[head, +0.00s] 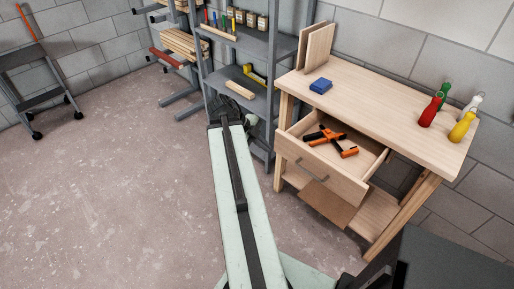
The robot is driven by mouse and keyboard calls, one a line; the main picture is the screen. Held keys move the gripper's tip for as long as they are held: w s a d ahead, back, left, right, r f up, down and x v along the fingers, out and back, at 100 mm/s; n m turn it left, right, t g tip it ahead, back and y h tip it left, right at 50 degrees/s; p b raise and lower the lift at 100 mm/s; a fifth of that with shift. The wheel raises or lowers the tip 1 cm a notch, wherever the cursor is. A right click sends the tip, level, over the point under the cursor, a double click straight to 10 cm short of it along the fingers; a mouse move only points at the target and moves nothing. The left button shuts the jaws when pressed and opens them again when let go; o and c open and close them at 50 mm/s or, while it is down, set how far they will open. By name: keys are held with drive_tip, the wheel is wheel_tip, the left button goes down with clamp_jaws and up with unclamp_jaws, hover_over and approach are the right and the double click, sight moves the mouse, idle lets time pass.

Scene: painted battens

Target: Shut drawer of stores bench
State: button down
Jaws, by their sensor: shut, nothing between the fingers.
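The stores bench (385,103) is a pale wooden bench at the right of the head view, against the block wall. Its drawer (318,172) is pulled out under the top, with a grey bar handle (312,170) on its front. An orange and black clamp (333,139) lies inside the drawer. My gripper (226,104) is at the far end of my pale green arm, left of the drawer and apart from it. It is small and dark here, and it is shut with nothing in it.
A grey shelf rack (240,45) is close behind my gripper. A cart (32,75) stands far left. The left floor is clear.

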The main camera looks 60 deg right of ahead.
sight(282, 150)
drive_tip(key=d, duration=0.1)
drive_tip(key=s+d+f, duration=0.1)
drive_tip(key=d, duration=0.1)
drive_tip(key=s+d, duration=0.1)
drive_tip(key=shift+d+f, duration=0.25)
drive_tip(key=shift+d, duration=0.05)
drive_tip(key=shift+a, duration=0.15)
drive_tip(key=shift+w, duration=0.1)
